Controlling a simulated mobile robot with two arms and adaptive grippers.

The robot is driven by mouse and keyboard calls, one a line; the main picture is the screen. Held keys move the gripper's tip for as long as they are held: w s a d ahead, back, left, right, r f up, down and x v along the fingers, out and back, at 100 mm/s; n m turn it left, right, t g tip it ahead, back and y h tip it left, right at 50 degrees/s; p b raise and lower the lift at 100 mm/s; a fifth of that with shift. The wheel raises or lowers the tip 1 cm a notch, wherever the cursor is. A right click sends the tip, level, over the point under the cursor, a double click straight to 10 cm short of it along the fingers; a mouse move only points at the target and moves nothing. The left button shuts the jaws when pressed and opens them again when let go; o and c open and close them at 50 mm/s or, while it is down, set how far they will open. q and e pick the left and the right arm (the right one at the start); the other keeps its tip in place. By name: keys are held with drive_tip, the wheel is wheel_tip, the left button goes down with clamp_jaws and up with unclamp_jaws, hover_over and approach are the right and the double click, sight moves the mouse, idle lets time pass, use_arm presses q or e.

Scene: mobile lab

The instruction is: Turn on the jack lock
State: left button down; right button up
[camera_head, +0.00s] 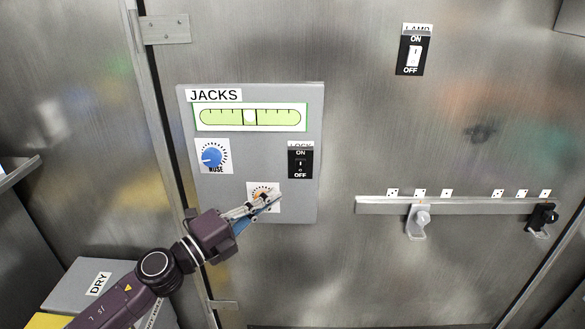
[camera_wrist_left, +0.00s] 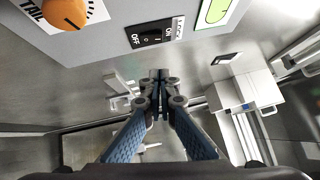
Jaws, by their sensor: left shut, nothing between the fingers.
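The jack lock switch (camera_head: 300,162) is a black rocker marked ON above and OFF below, on the right side of the grey JACKS panel (camera_head: 299,101). Its label is partly cut off in the head view. The switch also shows at the top of the left wrist view (camera_wrist_left: 150,38). My left gripper (camera_head: 277,196) is shut and empty, below and a little left of the switch, in front of the orange tail knob. The fingers also show in the wrist view (camera_wrist_left: 159,75), apart from the switch. My right gripper is not in view.
The panel also carries a green level gauge (camera_head: 250,117), a blue NOSE knob (camera_head: 212,157) and the orange TAIL knob (camera_wrist_left: 66,12). A lamp switch (camera_head: 414,56) is at upper right. A rail (camera_head: 460,205) with two sliders (camera_head: 418,221) (camera_head: 543,218) is at right.

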sight(302, 162)
use_arm(q)
drive_tip(key=shift+w+d+r+p, duration=0.3)
drive_tip(key=shift+w+d, duration=0.55)
drive_tip(key=shift+w, duration=0.6)
drive_tip(key=shift+w+d+r+p, duration=0.25)
drive_tip(key=shift+w+d, duration=0.55)
drive_tip(key=shift+w, duration=0.7)
drive_tip(key=shift+w+d+r+p, duration=0.3)
drive_tip(key=shift+w+d, duration=0.55)
drive_tip(key=shift+w, duration=0.6)
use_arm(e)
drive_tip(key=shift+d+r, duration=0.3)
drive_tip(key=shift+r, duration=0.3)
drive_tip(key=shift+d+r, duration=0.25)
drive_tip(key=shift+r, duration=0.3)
use_arm(q)
drive_tip(key=shift+w+r, duration=0.25)
drive_tip(key=shift+w, duration=0.05)
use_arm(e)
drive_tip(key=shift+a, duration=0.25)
use_arm(q)
drive_tip(key=shift+a, duration=0.1)
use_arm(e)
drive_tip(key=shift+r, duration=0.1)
